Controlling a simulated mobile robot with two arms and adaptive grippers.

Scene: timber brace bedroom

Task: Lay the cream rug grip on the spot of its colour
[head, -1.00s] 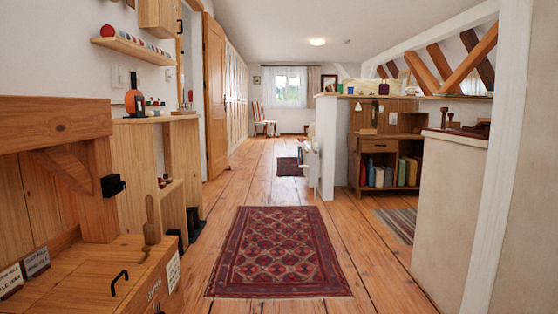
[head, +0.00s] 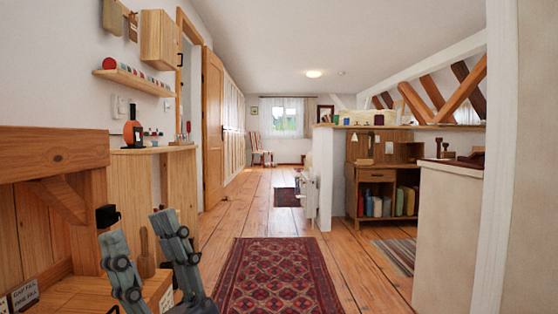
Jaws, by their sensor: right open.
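My right gripper (head: 139,228) is in the lower left of the head view, with its two grey fingers pointing up and spread apart. It is open, and nothing shows between the fingers. It is in front of the wooden bench and chest at the left. I cannot make out the cream rug grip or a spot of its colour. My left gripper is not in view.
A red patterned rug (head: 277,278) lies on the plank floor (head: 345,252). A wooden bench (head: 50,150) and narrow shelf unit (head: 182,175) line the left. A white half wall (head: 325,170), open bookcase (head: 386,180) and pale cabinet (head: 447,230) stand right.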

